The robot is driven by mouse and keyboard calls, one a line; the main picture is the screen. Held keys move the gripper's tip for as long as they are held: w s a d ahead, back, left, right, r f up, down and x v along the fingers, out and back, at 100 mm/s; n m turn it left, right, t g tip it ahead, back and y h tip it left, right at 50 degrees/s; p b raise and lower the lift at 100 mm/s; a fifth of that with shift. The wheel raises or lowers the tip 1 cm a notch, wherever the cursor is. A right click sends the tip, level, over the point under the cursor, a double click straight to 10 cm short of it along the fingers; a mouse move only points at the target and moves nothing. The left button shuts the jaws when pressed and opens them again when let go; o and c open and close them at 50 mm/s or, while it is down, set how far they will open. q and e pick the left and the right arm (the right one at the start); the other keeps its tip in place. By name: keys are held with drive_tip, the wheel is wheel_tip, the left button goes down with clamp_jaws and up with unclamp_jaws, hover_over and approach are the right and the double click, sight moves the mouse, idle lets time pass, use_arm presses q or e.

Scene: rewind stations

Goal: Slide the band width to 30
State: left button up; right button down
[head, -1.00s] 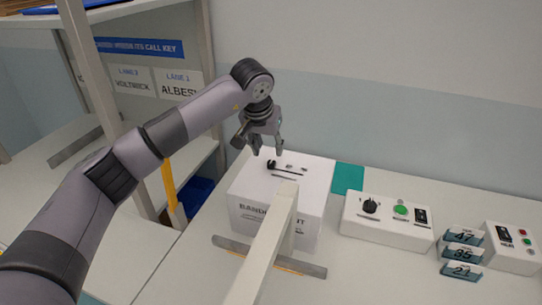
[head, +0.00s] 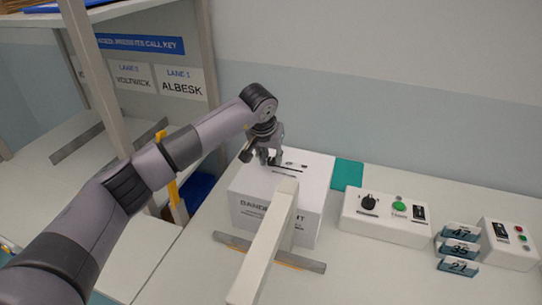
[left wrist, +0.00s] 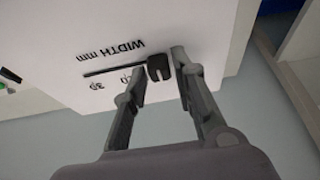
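The white band unit box (head: 283,210) stands on the table, with a slider slot marked "WIDTH mm" in its top. In the left wrist view the black slider knob (left wrist: 159,67) sits at the right end of the slot (left wrist: 115,70), far from the "30" mark (left wrist: 97,85). A mark beside it is partly hidden by a finger. My left gripper (head: 270,161) is down at the box top. Its fingers (left wrist: 158,66) are open, one on each side of the knob, with the right finger very close; I cannot tell if it touches. My right gripper is not in view.
A white control box with a dial and green button (head: 386,215) stands right of the box. Numbered blocks (head: 459,249) and another button box (head: 510,243) stand further right. A pale beam (head: 265,240) crosses in front of the box. A shelf rack stands left.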

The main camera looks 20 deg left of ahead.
use_arm(q)
clamp_jaws()
idle(0.4)
drive_tip(key=d+b, duration=0.2)
drive_tip(key=d, duration=0.7)
drive_tip(key=shift+s+d, duration=0.15)
drive_tip(key=shift+d, duration=0.1)
drive_tip(key=shift+a, duration=0.1)
drive_tip(key=shift+c, duration=0.2)
unclamp_jaws()
drive_tip(key=o, duration=0.4)
drive_tip(key=shift+d, duration=0.2)
drive_tip(key=shift+o, duration=0.2)
